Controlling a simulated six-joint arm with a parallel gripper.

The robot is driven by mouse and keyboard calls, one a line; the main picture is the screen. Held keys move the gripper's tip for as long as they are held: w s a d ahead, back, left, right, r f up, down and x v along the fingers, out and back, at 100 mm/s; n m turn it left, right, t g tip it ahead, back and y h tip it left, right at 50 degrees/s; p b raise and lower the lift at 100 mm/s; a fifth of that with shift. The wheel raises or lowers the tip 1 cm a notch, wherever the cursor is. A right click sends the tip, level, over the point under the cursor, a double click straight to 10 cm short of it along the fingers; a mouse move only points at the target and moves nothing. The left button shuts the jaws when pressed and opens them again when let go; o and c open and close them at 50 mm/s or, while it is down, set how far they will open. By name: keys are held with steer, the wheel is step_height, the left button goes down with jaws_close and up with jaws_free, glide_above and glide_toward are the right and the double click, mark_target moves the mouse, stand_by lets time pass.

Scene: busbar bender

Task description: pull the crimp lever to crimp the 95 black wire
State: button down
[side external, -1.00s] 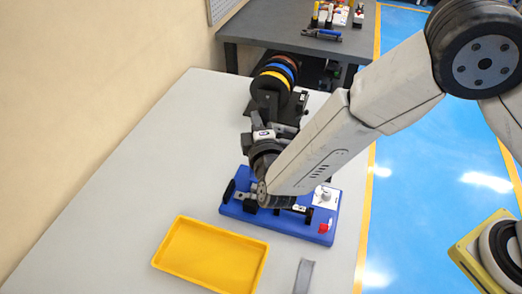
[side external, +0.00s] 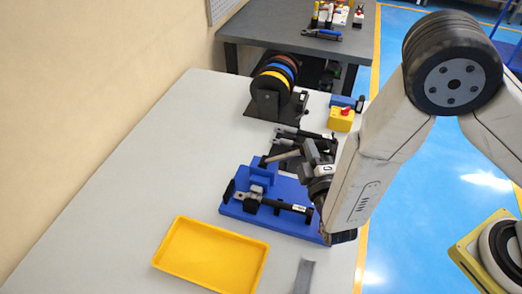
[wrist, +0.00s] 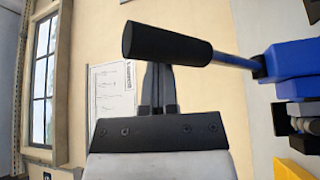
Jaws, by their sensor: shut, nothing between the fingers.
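In the side view, my gripper (side external: 283,156) is above the back right of the blue base (side external: 240,211). A black tool with a white label (side external: 285,205) lies on that base. My arm hides the base's right end. I cannot make out the black wire.
A yellow tray (side external: 212,254) lies in front of the base, and a grey strip (side external: 304,276) lies right of it. Behind stand a rack of coloured spools (side external: 272,82) and a yellow box with a red button (side external: 341,118). The table's left side is clear.

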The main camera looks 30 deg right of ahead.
steer(key=shift+s+d+f, duration=0.3)
steer(key=shift+d+f, duration=0.05)
steer(key=shift+f, duration=0.2)
steer(key=shift+s+d+f, duration=0.3)
steer(key=shift+s+f, duration=0.05)
steer(key=shift+f, duration=0.25)
steer(key=shift+s+d+f, duration=0.3)
steer(key=shift+d+f, duration=0.05)
steer(key=shift+f, duration=0.2)
steer(key=shift+s+f, duration=0.1)
steer(key=shift+s, duration=0.05)
steer(key=r+v, duration=0.1)
steer(key=v, duration=0.6)
steer(key=shift+a+f, duration=0.25)
steer(key=shift+a, duration=0.05)
